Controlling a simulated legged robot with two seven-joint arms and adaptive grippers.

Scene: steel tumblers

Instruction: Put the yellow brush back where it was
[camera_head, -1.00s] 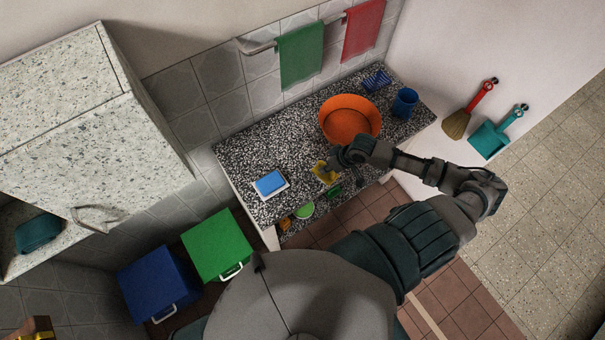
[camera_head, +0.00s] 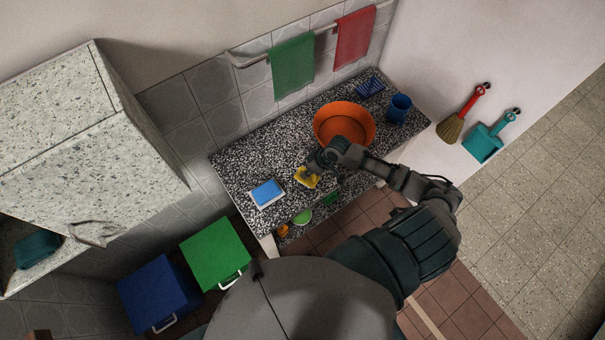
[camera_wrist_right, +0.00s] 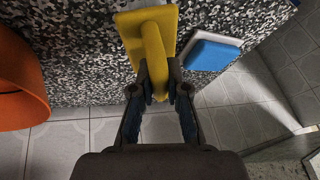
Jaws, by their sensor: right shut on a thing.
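The yellow brush (camera_head: 306,177) is above or on the speckled counter, between the blue sponge-like block and the orange basin; I cannot tell whether it touches the counter. My right gripper (camera_head: 313,166) is shut on it. In the right wrist view the brush (camera_wrist_right: 150,35) shows a flat yellow plate with a raised handle, and the fingers of my right gripper (camera_wrist_right: 158,95) close around the handle's near end. My left gripper is not in view.
The orange basin (camera_head: 345,124) stands just behind my right gripper. A blue block on a white tray (camera_head: 266,193) lies to the left. A blue cup (camera_head: 398,108) stands at the right end. Green and orange items (camera_head: 302,217) show below the counter's front edge.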

